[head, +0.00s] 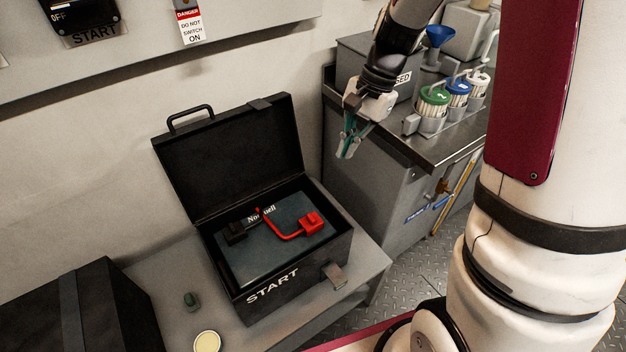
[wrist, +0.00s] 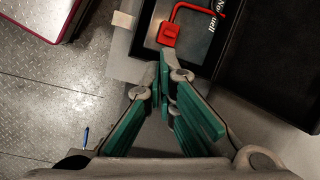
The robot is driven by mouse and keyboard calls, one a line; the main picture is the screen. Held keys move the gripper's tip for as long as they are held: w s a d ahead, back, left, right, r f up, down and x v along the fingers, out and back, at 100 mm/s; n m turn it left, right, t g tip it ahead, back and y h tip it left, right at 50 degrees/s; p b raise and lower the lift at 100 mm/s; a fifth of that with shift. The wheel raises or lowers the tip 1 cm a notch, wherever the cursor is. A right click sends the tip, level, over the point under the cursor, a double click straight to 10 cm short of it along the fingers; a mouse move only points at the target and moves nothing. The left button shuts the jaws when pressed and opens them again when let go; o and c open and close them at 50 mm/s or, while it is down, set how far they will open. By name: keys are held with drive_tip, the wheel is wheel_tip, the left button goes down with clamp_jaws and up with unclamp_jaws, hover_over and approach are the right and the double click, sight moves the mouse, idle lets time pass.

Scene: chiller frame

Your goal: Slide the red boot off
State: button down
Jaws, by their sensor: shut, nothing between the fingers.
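The red boot (head: 312,222) sits on the right end of a battery (head: 262,257) inside an open black box marked START (head: 289,292). A red lead runs from the boot across the battery top. A black boot (head: 233,234) sits at the battery's left end. My gripper (head: 346,152) is shut and empty, in the air above and to the right of the box, with green finger pads. In the wrist view the red boot (wrist: 169,35) shows just beyond the closed fingertips (wrist: 164,62), apart from them as far as I can tell.
The box's raised lid (head: 230,155) stands behind the battery. A steel counter (head: 455,140) with green, blue and white-lidded canisters stands at the right. A second black case (head: 80,315), a small green item (head: 190,299) and a round pale lid (head: 207,341) are at the lower left.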

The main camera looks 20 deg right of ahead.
drive_tip(key=w+d+f+m+b, duration=0.1)
drive_tip(key=w+d+f+m, duration=0.1)
drive_tip(key=f, duration=0.5)
drive_tip(key=w+d+f+m+g+b, duration=0.1)
drive_tip(key=w+d+f+b, duration=0.1)
drive_tip(key=f, duration=0.5)
drive_tip(key=shift+w+f+m+y, duration=0.3)
drive_tip(key=shift+w+m+y, duration=0.1)
drive_tip(key=shift+w, duration=0.2)
